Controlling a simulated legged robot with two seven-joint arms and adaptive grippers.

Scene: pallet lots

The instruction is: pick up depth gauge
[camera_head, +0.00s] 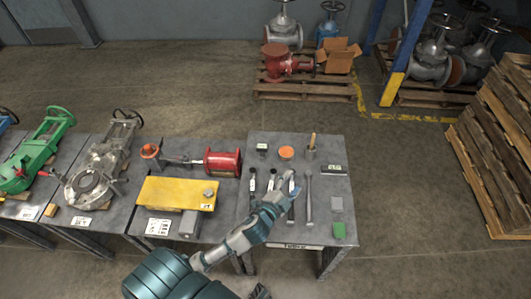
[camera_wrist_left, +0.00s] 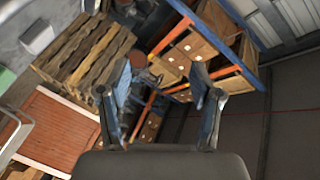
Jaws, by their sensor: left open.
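A grey work table (camera_head: 228,225) carries several long slim tools in a row. They include a black-handled one (camera_head: 252,185) at the left and a plain grey one (camera_head: 308,197) at the right. I cannot tell for sure which item is the depth gauge. My left gripper (camera_head: 286,182) is over the row, and its hand hides part of the middle tools. In the left wrist view the two fingers (camera_wrist_left: 160,95) are apart with nothing between them. No table tool shows between them in that view.
At the table's back are a small dark box (camera_head: 262,148), an orange disc (camera_head: 286,152) and a cup with a brush (camera_head: 311,148). A grey block (camera_head: 336,203) and green block (camera_head: 339,230) lie at the right. A yellow plate (camera_head: 170,193) is on the left.

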